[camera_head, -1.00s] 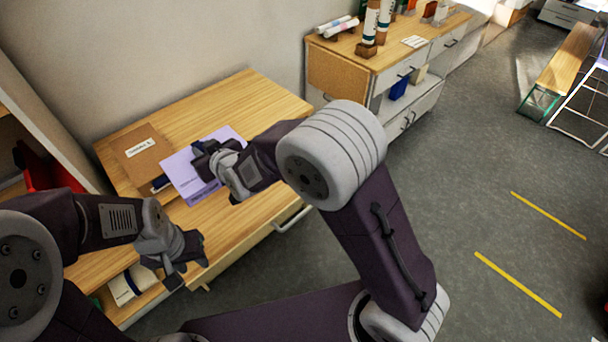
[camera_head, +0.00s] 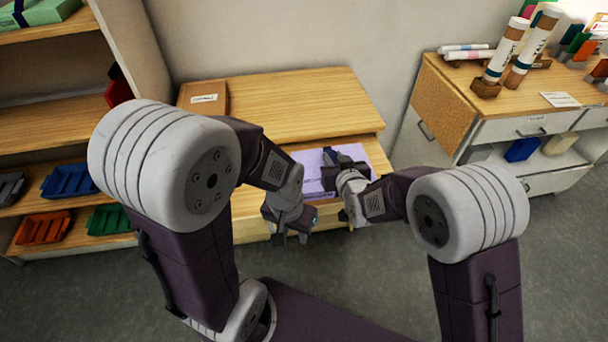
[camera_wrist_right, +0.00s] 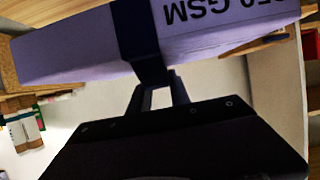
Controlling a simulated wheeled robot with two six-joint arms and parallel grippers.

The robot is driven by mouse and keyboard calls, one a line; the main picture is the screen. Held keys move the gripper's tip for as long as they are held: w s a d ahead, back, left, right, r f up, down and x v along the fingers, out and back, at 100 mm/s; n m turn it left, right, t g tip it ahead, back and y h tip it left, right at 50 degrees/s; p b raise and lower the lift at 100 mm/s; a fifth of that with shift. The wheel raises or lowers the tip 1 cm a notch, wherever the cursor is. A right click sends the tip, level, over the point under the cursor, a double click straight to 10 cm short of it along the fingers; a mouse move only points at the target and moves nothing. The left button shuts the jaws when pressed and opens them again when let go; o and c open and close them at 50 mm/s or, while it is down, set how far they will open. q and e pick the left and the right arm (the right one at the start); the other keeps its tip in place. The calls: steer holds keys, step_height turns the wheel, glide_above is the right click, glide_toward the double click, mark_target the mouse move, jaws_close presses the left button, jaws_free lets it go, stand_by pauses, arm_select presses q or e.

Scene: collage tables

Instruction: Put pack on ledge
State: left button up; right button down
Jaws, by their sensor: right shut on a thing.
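The pack (camera_head: 310,171) is a flat lilac block with a dark strap around it. My right gripper (camera_head: 345,165) is shut on it at the strap, near its right part. In the right wrist view the pack (camera_wrist_right: 215,30) crosses the top, with the strap and black "GSM" print visible; the fingers meet it at the strap. The pack is at the front of the wooden desk, over its lower front step (camera_head: 375,150); I cannot tell whether it touches. My left gripper (camera_head: 290,237) is open and empty, lower and left of the pack, pointing down.
The desk's raised top (camera_head: 300,100) is mostly clear, with a brown labelled folder (camera_head: 205,98) at its left. A shelf unit with coloured trays (camera_head: 70,180) stands left. A drawer cabinet with tubes (camera_head: 505,50) stands right. Wall behind.

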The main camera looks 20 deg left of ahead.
mark_target(337, 147)
steer(key=w+f, duration=0.2)
steer(key=w, duration=0.1)
steer(key=w+a+f, duration=0.1)
steer(key=w+f, duration=0.1)
steer(key=w, duration=0.2)
steer(key=w+a+f, duration=0.1)
steer(key=w+f, duration=0.1)
steer(key=w, duration=0.2)
steer(key=shift+w+a+f, duration=0.15)
steer(key=shift+f, duration=0.1)
steer(key=shift+f+p, duration=0.35)
steer(key=shift+f, duration=1.65)
steer(key=shift+f, duration=0.1)
steer(key=c, duration=1.2)
jaws_free()
steer(key=shift+f, duration=0.15)
